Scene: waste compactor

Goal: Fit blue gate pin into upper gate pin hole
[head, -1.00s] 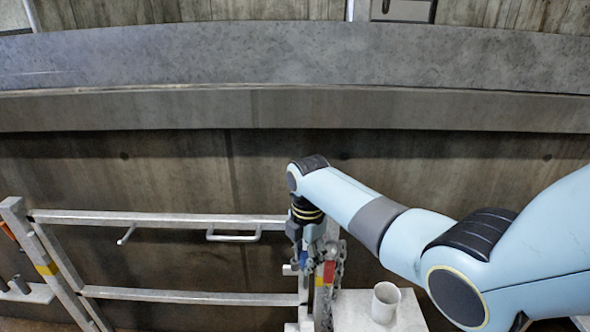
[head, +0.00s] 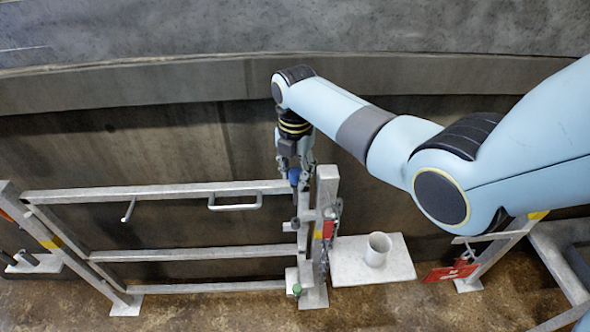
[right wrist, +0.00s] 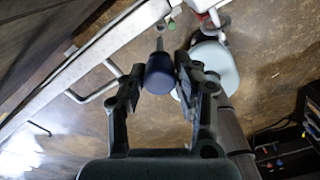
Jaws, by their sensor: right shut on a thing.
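My right gripper (head: 296,158) is shut on the blue gate pin (head: 294,177) and holds it upright beside the top of the gate post (head: 326,190). In the right wrist view, the pin's dark blue head (right wrist: 160,72) sits between the two fingers, with its grey shank pointing away. In the head view, the pin is close to the right end of the gate's top rail (head: 150,192). A small bracket (head: 290,226) lies below the pin. I cannot make out the upper hole itself. A green piece (head: 296,289) is near the gate's foot. My left gripper is out of view.
A chain (head: 324,262) and a red-and-yellow marking (head: 328,228) are on the post. A white cup (head: 377,249) stands on a pale shelf (head: 345,268) right of it. A red tag (head: 450,271) hangs farther right. A handle (head: 235,206) is on the gate.

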